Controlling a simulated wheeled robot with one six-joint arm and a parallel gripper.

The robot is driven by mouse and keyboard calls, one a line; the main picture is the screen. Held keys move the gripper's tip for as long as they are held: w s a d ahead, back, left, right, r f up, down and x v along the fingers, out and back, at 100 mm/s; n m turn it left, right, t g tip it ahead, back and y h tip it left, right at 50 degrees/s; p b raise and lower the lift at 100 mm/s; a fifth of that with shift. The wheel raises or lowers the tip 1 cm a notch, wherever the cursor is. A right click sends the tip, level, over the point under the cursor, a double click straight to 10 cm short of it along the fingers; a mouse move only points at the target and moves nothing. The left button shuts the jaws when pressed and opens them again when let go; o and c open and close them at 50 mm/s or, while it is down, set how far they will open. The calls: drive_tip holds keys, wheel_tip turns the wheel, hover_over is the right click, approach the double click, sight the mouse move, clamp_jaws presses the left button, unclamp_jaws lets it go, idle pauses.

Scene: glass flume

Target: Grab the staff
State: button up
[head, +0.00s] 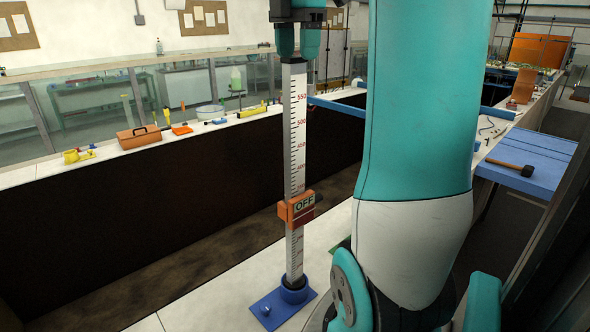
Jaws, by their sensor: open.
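A long bench behind carries an orange toolbox (139,137), a yellow tool (78,155) and several small items. A blue table (535,165) with a hammer (511,167) stands at right. A dark flume channel (150,205) runs behind the staff. My arm blocks the centre right.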

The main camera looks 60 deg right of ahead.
sight(295, 81)
drive_tip(key=shift+a+f, duration=0.1)
drive_tip(key=shift+f, duration=0.5)
drive_tip(key=f+b, duration=0.5)
drive_tip(key=shift+a+f, duration=0.15)
drive_tip(key=shift+a, duration=0.25)
drive_tip(key=shift+s, duration=0.1)
clamp_jaws()
idle(0.7)
